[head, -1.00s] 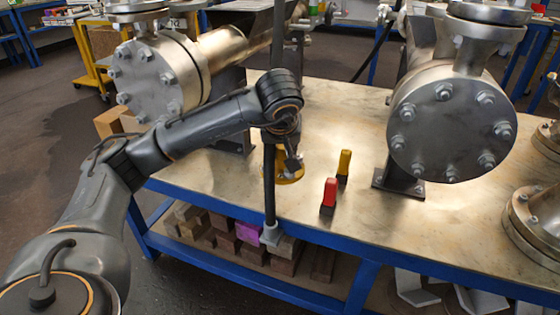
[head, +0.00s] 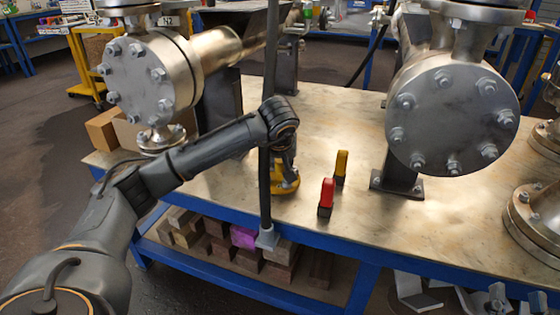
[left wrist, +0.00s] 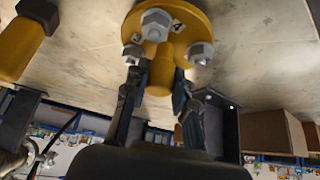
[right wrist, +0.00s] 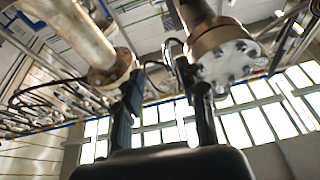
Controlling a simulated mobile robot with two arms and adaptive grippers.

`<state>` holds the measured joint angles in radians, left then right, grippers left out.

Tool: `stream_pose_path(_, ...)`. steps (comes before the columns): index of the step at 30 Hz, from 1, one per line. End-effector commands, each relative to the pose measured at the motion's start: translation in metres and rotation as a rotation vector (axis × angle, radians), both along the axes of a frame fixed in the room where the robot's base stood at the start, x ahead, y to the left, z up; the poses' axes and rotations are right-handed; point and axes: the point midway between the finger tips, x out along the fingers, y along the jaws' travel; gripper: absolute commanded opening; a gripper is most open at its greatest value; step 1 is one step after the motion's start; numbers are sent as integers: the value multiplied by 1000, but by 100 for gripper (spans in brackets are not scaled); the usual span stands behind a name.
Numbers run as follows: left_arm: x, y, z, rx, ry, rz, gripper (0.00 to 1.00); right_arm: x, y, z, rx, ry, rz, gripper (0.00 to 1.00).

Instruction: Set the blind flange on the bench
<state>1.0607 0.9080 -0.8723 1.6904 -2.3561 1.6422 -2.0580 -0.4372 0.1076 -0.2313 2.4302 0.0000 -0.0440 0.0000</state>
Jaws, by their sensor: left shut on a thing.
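The blind flange (head: 285,187) is a yellow disc with grey bolts and a central yellow stem. It is at the bench's front part, left of the red block. My left gripper (head: 285,168) is above it, partly hidden by its own arm. In the left wrist view the fingers (left wrist: 158,92) are shut on the stem of the flange (left wrist: 190,22). The flange is at or just above the bench top (head: 250,205); I cannot tell if it touches. My right gripper (right wrist: 165,105) shows only in the right wrist view, fingers apart, nothing between them.
Flanged vessels stand at left (head: 150,75) and right (head: 450,115). A dark upright pole (head: 265,190) passes in front of the bench. Bare bench lies around the blocks.

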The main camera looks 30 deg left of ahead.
Motion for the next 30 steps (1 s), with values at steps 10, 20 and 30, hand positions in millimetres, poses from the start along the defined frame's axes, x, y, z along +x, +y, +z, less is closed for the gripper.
stream_pose_path(10,1,0,-10,-1,-9,0,0,-12,1,26,44,-155,10,40)
stream_pose_path(20,1,0,-12,0,-8,0,0,-13,1,27,46,-162,10,40)
stream_pose_path(30,0,0,-15,-1,0,-1,49,-13,1,26,46,-162,10,40)
